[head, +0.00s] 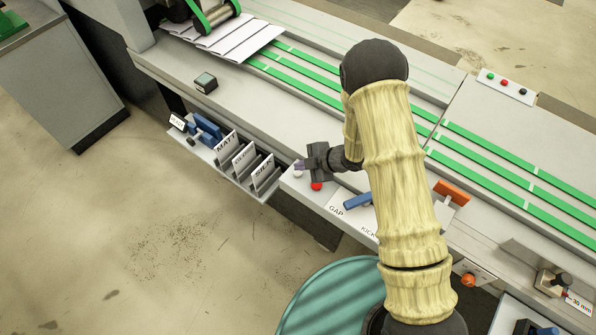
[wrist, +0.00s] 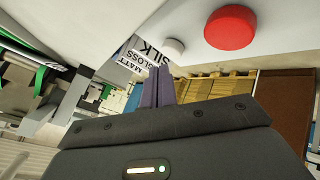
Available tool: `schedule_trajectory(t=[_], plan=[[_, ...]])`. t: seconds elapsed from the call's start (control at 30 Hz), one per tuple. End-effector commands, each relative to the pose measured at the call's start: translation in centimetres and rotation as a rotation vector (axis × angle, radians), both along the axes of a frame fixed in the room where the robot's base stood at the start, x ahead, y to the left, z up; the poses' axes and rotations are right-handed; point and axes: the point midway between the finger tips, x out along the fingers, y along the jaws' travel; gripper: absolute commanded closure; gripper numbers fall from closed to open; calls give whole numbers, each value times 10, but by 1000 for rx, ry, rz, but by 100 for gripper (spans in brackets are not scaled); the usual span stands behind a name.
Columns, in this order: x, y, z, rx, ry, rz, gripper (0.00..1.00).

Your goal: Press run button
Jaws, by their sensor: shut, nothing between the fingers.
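My gripper (head: 301,165) is shut and empty over the front ledge at the near side of the machine. Its fingers also show in the wrist view (wrist: 158,86). A white button (head: 298,174) and a red button (head: 316,186) sit on the ledge close to the fingertips. In the wrist view, the white button (wrist: 173,48) lies just beyond the fingertips and the larger red button (wrist: 230,27) to its right. The fingers look apart from the red button; I cannot tell whether they touch the white one. No label reading "run" is legible.
Another panel (head: 514,90) with green, red and black buttons is at the upper right. A rack (head: 263,190) marked MATT, GLOSS and SILK stands left of the buttons. A blue lever (head: 357,201) by the GAP label lies right.

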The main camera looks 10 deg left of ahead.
Motion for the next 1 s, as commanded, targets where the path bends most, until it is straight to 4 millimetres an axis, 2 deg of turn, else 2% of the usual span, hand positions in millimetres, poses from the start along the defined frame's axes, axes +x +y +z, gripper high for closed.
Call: schedule_trajectory(t=[1.0], plan=[[0,-1,-9,0,0,0,100]])
